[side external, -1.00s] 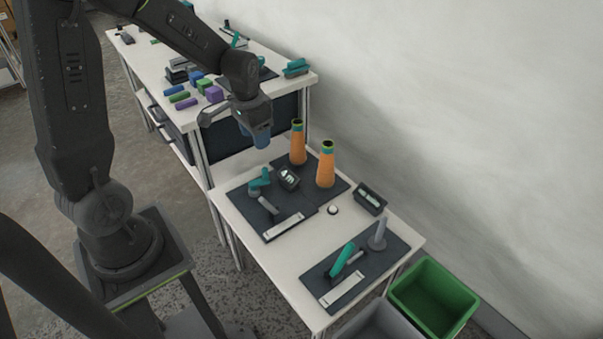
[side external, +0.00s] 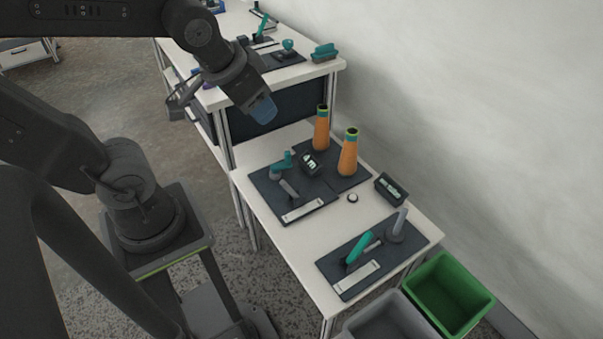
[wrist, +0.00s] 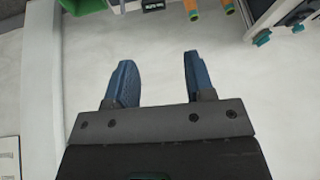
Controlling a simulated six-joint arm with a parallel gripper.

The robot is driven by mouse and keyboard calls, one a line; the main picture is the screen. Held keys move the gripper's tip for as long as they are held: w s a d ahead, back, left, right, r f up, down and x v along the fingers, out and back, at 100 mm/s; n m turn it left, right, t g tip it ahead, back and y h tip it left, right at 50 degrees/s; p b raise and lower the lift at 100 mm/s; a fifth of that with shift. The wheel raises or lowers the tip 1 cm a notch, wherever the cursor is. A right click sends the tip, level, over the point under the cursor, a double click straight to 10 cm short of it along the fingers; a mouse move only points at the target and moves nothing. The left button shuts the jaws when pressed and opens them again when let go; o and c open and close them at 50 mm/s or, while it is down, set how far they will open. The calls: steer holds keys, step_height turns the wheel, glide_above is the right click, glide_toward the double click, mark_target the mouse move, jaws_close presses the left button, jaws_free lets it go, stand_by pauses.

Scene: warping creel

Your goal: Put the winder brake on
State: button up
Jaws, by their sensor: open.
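Two teal-handled levers stand on dark mats on the near white table in the side external view. One lever (side external: 284,162) is on the left mat (side external: 268,194), beside a grey bar. The other lever (side external: 358,246) leans up from the right mat (side external: 331,269), near a grey post (side external: 397,225). I cannot tell which of them is the winder brake; no label is readable. My gripper (side external: 262,108) is in the air above and behind the near table, away from both levers. In the wrist view my gripper (wrist: 157,78) has its blue fingers apart with nothing between them.
Two orange cones (side external: 348,155) stand at the back of the near table. A higher bench (side external: 283,72) holds more items. A green bin (side external: 452,290) is at the right end; a wall runs behind.

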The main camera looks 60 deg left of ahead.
steer(key=w+a+f+y, duration=0.2)
steer(key=w+a+f, duration=0.5)
steer(key=a, duration=0.1)
steer(key=h, duration=0.1)
glide_above(283, 181)
steer(key=s, duration=0.2)
step_height(283, 181, down, 15)
steer(key=w+f, duration=0.1)
steer(key=f, duration=0.6)
steer(key=w+f+h, duration=0.1)
steer(key=f, duration=0.6)
steer(key=w+f+h, duration=0.1)
steer(key=f, duration=0.5)
steer(key=shift+f+m+g, duration=0.3)
steer(key=shift+f+g, duration=0.1)
steer(key=shift+c, duration=0.2)
jaws_close()
